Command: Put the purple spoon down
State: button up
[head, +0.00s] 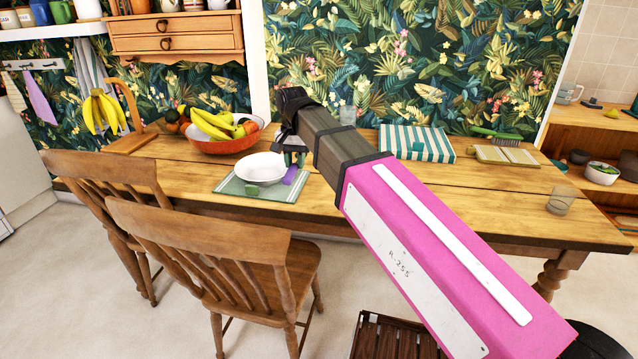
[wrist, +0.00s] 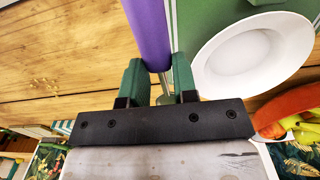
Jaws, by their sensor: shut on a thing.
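The purple spoon (wrist: 149,35) is between the green fingers of my gripper (wrist: 158,80) in the wrist view. Its purple handle runs up out of the top of that view, and a thin metal part shows below between the fingers. In the head view the purple handle (head: 290,175) shows beside the white bowl, over the green placemat's right part; my arm hides part of my gripper (head: 292,158) there. I cannot tell whether the spoon touches the mat or table.
A white bowl (head: 260,168) stands on the green placemat (head: 228,186), close to my gripper. A red fruit bowl (head: 222,145) is behind it. A striped box (head: 416,143) lies to the right. Wooden chairs (head: 200,250) stand in front.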

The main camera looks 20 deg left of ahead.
send_over(319, 185)
notch_tip(319, 185, down, 6)
jog(key=shift+f, duration=2.1)
jog(key=shift+f, duration=0.1)
jog(key=o, duration=0.9)
notch_tip(319, 185, up, 12)
jog(key=shift+r, duration=0.1)
